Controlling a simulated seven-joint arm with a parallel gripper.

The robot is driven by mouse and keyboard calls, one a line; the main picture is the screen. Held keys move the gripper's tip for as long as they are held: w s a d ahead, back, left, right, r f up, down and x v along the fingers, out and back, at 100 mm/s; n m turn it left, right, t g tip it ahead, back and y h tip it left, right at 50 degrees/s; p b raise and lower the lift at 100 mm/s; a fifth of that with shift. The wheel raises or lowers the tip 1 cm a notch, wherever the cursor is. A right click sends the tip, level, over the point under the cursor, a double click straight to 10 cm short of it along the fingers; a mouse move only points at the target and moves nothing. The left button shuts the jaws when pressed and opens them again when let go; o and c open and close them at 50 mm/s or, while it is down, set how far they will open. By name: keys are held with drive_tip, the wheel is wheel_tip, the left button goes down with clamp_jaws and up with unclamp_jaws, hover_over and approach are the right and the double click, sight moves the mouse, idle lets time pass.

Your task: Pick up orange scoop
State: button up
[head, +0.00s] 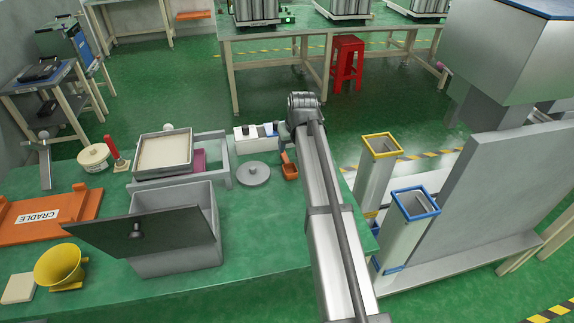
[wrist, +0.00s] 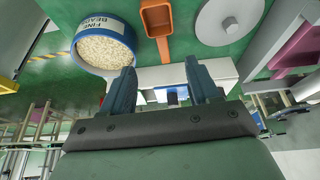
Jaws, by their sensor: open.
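The orange scoop (head: 290,172) lies on the green table just left of my arm in the head view. In the wrist view the orange scoop (wrist: 157,20) is at the top centre, its handle pointing down toward my fingers. In the head view my arm's end covers most of the gripper.
A tub of beads (wrist: 103,47) stands beside the scoop; my arm hides it in the head view. A grey disc lid (head: 253,173) lies left of the scoop.

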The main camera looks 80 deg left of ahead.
hover_over(287, 162)
drive_tip(key=d, duration=0.2)
drive_tip(key=f, duration=0.5)
drive_tip(key=shift+w+f, duration=0.25)
drive_tip(key=shift+f, duration=0.1)
drive_tip(key=shift+x, duration=2.7)
drive_tip(key=shift+s+d, duration=0.1)
drive_tip(key=shift+c, duration=0.2)
drive_tip(key=c, duration=0.7)
